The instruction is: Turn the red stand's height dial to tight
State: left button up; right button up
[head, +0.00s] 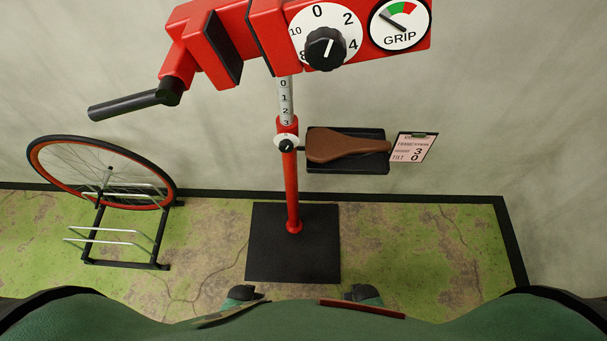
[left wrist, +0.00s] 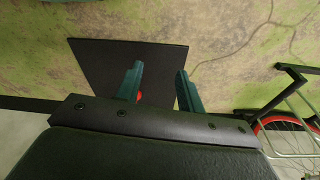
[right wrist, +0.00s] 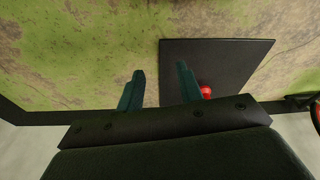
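The red stand (head: 292,190) rises upright from a black floor plate (head: 265,262) in the head view. Its small height dial (head: 287,145), a black knob on a white face, sits on the red collar below a grey tube marked with numbers. The dial's markings are too small to read. My left gripper (left wrist: 160,70) is open and empty, with its teal fingers apart over the plate in the left wrist view. My right gripper (right wrist: 160,68) is open and empty near the plate's edge in the right wrist view. Neither gripper is near the dial.
A red clamp head (head: 262,40) with a larger numbered dial (head: 325,48) and a GRIP gauge (head: 400,22) tops the stand. A brown saddle (head: 345,146) lies on a black tray beside a card (head: 411,148). A wheel (head: 100,172) stands in a rack at left.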

aim_at(286, 146)
jog(key=k, duration=1.15)
jog(key=j+z, duration=0.05)
jog(key=j, duration=0.05)
